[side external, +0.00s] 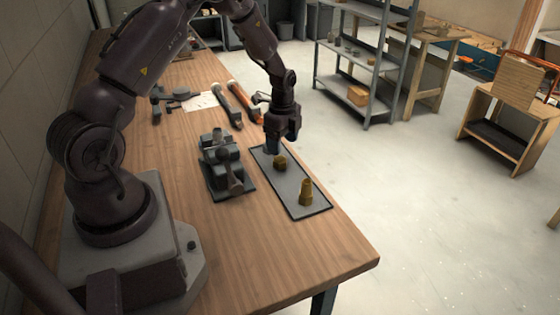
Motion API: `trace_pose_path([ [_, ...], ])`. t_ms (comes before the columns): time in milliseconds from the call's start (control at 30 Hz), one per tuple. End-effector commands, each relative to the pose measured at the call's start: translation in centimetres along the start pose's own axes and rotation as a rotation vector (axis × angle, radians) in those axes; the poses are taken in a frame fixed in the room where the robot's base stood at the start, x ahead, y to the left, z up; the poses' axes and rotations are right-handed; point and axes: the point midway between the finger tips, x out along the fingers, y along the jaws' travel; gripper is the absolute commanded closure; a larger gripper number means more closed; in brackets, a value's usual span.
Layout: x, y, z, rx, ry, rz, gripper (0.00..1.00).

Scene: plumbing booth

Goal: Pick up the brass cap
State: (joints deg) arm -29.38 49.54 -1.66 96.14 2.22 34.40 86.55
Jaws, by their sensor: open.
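A short brass piece (279,163), which looks like the brass cap, sits on a grey mat or shallow tray (290,189) with a dark rim. A taller brass fitting (306,192), narrower at its top, stands upright on the same tray nearer the camera. My gripper (281,147) points down over the far part of the tray, just beyond and above the short piece. It is open and holds nothing that I can see. The exact gap between its fingers and the short piece is hard to judge.
A dark vise-like tool (222,165) stands left of the tray. Wrenches (228,105) and a white paper sheet (200,101) lie farther back. The wooden table's (290,258) near part is clear. Its right edge runs close beside the tray.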

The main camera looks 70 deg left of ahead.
Motion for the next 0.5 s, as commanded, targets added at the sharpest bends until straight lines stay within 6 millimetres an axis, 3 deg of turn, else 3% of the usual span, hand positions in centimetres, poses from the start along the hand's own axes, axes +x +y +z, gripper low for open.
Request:
trace_pose_path([
  [500,5.5,0.8,0.3,0.000,0.000,0.000,0.32],
])
